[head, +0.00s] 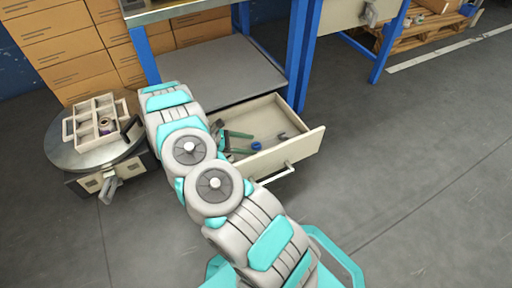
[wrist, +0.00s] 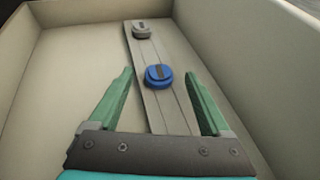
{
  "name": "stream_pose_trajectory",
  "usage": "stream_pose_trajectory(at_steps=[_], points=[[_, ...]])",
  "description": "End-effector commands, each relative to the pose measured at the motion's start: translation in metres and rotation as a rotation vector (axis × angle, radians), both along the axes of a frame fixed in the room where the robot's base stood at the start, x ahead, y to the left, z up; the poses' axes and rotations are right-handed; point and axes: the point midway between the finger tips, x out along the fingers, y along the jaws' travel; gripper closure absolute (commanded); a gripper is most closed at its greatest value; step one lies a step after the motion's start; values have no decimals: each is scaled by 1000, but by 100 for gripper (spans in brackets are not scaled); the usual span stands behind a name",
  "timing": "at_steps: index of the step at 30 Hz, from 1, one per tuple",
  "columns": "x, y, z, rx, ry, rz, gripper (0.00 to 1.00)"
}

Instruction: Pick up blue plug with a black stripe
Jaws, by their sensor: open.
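The blue plug (wrist: 158,76) with a black stripe sits on a grey strip (wrist: 172,108) inside an open drawer (wrist: 75,60). In the head view the blue plug (head: 256,146) shows inside the pulled-out drawer (head: 300,150). My gripper (wrist: 158,82) is open, with its green fingers on either side of the strip. The plug lies between the finger directions, near the tips; I cannot tell the exact height gap. In the head view my gripper (head: 238,142) reaches into the drawer, partly hidden by my arm.
The drawer walls stand close around my gripper. A round table (head: 62,152) with a divided tray (head: 84,135) stands left. Blue workbench legs (head: 298,60) rise behind the drawer. The floor at right is clear.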

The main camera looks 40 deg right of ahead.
Motion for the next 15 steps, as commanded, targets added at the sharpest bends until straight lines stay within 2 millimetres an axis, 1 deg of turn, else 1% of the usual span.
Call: stream_pose_trajectory(at_steps=[3, 5, 13, 15], points=[[-7, -11, -6, 0, 0, 0, 18], [-8, -14, -7, 1, -1, 1, 18], [-9, -16, -8, 1, -2, 1, 18], [-9, -16, -8, 1, -2, 1, 26]])
